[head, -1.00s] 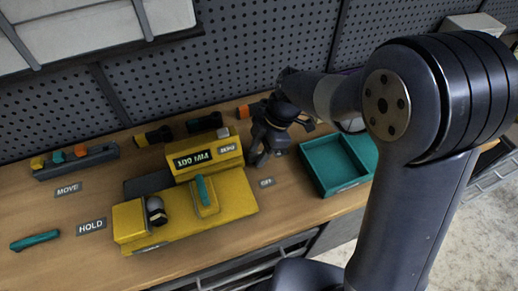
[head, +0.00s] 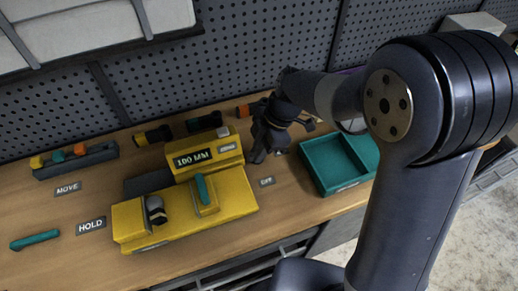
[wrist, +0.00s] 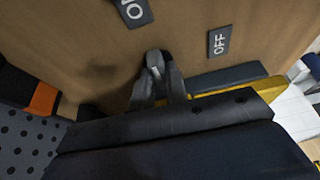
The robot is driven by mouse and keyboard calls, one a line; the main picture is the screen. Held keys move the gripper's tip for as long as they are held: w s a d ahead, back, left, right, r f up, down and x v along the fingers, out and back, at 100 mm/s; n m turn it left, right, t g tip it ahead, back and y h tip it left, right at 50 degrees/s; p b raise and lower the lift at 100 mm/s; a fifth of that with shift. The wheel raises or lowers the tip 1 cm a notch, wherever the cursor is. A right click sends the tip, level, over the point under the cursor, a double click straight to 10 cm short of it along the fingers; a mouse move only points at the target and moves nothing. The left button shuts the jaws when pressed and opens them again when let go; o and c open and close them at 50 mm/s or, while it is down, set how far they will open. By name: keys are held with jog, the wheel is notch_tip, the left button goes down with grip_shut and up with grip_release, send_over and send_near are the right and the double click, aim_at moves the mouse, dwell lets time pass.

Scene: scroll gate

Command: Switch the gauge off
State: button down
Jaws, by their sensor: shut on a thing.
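The yellow gauge (head: 235,190) stands on the bench in the head view, with a display reading 100 MM (head: 194,158). Its yellow edge shows at the right in the wrist view (wrist: 275,83). An OFF label (wrist: 219,42) lies near it and also shows in the head view (head: 267,181). My gripper (head: 257,157) is behind the gauge's right end, pointing down. In the wrist view my gripper (wrist: 155,70) is shut on a small grey piece between its fingertips. What that piece belongs to is mostly hidden.
A teal tray (head: 310,174) sits right of my gripper. HOLD (head: 90,226) and MOVE (head: 68,188) labels, a teal bar (head: 34,240) and a dark rack (head: 85,158) are at left. Pegboard (head: 245,60) rises behind. Another label (wrist: 133,10) is cut off in the wrist view.

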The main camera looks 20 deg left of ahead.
jog(key=shift+f, duration=0.1)
jog(key=m+t+b, duration=0.1)
jog(key=m+b, duration=0.1)
jog(key=b, duration=0.1)
jog(key=shift+s+f+m+y, duration=0.1)
jog(key=shift+m+y, duration=0.3)
jog(key=m+b, duration=0.1)
jog(key=m, duration=0.1)
jog(key=m+t+b, duration=0.1)
jog(key=m, duration=0.1)
jog(key=shift+s+m+t, duration=0.15)
jog(key=shift+m+t, duration=0.15)
jog(key=m, duration=0.1)
jog(key=m+t, duration=0.1)
jog(key=m, duration=0.2)
jog(key=shift+s+r+m+t, duration=0.1)
jog(key=shift+r+m+t, duration=0.2)
jog(key=shift+t, duration=0.1)
jog(key=shift+m+t+h+p, duration=0.4)
jog(key=shift+m+t, duration=0.3)
jog(key=shift+m, duration=1.4)
jog(key=shift+f, duration=0.1)
jog(key=c, duration=1.4)
grip_release()
jog(key=shift+s, duration=0.1)
